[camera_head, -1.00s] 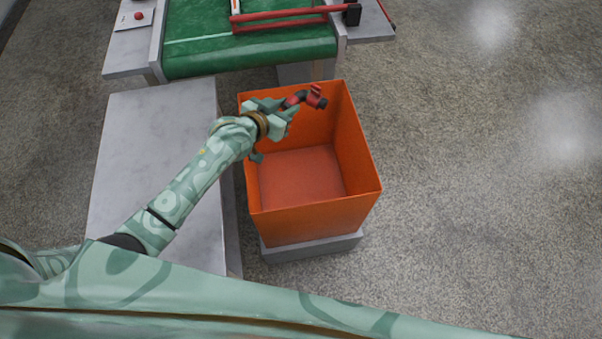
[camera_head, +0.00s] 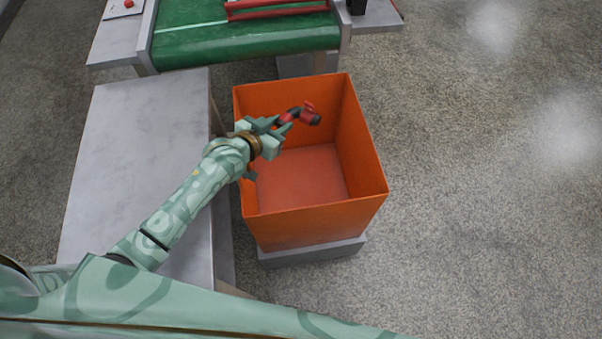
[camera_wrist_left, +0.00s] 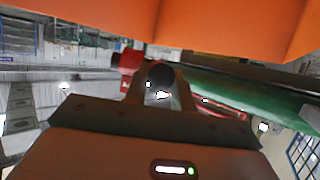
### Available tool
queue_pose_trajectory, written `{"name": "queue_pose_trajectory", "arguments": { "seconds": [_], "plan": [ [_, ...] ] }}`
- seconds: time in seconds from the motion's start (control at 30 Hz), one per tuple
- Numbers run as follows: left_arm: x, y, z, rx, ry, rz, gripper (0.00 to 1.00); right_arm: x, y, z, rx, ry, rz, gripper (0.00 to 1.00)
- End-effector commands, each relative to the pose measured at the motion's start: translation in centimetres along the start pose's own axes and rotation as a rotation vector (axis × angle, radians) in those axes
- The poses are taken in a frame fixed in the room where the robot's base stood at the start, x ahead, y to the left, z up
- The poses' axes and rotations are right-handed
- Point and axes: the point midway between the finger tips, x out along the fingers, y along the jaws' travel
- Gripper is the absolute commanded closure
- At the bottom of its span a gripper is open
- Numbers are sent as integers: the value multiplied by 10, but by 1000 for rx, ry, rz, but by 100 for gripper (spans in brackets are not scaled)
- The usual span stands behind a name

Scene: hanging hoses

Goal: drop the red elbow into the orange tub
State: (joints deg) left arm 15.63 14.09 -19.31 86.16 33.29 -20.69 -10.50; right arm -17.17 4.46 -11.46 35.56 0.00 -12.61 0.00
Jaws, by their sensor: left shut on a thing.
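The red elbow (camera_head: 308,116) has dark ends and sits at the tips of my left gripper (camera_head: 282,124). My left gripper is shut on it. In the head view the gripper and elbow appear over the open top of the orange tub (camera_head: 370,165), toward its far left part; the exact height is hard to tell. The tub's floor looks empty. In the left wrist view the elbow (camera_wrist_left: 130,62) shows red and dark beyond the gripper, with the orange tub wall (camera_wrist_left: 200,25) across the top. My right gripper is not in view.
The orange tub stands on a grey block (camera_head: 312,253). A grey table (camera_head: 125,140) lies left of it under my arm. Behind is a green conveyor belt (camera_head: 240,40) with red bars (camera_head: 275,10) and a black block. The floor to the right is clear.

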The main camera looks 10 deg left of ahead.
Motion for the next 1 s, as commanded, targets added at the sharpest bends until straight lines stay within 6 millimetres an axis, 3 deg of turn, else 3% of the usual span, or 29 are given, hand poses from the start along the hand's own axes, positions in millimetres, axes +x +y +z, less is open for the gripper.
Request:
{"name": "queue_pose_trajectory", "arguments": {
  "seconds": [0.1, 0.13, 0.2, 0.53, 0.8, 1.0],
  "plan": [
    [-1, 0, -2, 0, 2, 0, 97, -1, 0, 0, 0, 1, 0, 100],
    [-1, 0, -2, 0, 2, 0, 66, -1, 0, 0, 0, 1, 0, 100],
    [0, 0, -2, 1, 2, 0, 49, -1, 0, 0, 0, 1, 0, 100],
    [-6, -1, -3, 2, 1, -1, 49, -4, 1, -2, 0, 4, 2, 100],
    [-54, -1, -7, 4, 2, -1, 49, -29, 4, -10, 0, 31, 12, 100],
    [-74, 0, -4, 2, 2, 0, 49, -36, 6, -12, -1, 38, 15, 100]
  ]
}}
